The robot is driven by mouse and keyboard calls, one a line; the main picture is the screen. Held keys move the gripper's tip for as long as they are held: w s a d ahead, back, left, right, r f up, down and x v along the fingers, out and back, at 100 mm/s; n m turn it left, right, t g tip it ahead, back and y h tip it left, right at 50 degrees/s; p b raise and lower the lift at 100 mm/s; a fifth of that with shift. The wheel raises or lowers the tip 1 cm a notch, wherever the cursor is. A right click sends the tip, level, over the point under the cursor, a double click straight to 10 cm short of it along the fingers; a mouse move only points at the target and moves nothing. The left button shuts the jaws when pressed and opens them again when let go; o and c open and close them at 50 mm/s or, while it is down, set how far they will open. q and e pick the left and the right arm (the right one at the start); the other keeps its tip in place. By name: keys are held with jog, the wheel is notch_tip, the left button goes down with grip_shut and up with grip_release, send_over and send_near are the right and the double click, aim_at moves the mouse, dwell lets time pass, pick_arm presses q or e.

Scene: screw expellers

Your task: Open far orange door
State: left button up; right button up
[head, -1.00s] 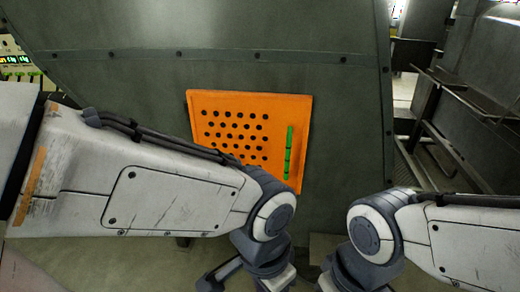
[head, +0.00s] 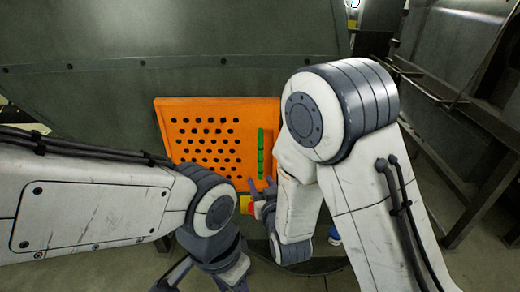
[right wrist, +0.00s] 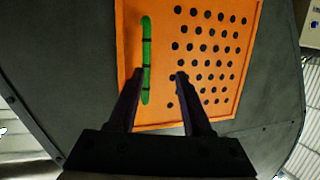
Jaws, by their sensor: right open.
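The orange door (head: 188,112) is a panel with rows of black holes, set in a dark grey metal casing, and looks closed. Its green upright bar handle (head: 261,150) is near its right edge. My right gripper (head: 262,190) is open at the handle's lower end. In the right wrist view the door (right wrist: 190,14) fills the middle. The handle (right wrist: 147,45) appears between the open fingers (right wrist: 159,74), closer to the left one; I cannot tell the remaining gap in depth. My left gripper (head: 195,278) is low at the bottom, partly hidden and cut off.
The grey casing (head: 120,75) with a riveted seam surrounds the door. A metal frame with rails (head: 465,130) stands at the right. A small red and yellow part (head: 249,205) shows below the door, partly hidden. Bare floor (head: 455,265) is at the lower right.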

aim_at(261, 155)
jog(key=w+t+p, duration=0.1)
jog(key=w, duration=0.2)
jog(key=w+r+p, duration=0.1)
jog(key=w, duration=0.2)
jog(key=w+r+t+p, duration=0.1)
jog(key=w, duration=0.3)
jog(key=shift+t+p, duration=0.3)
jog(key=shift+p, duration=0.05)
jog(key=shift+w+a, duration=0.1)
jog(key=shift+w, duration=0.35)
grip_shut()
dwell(0.8)
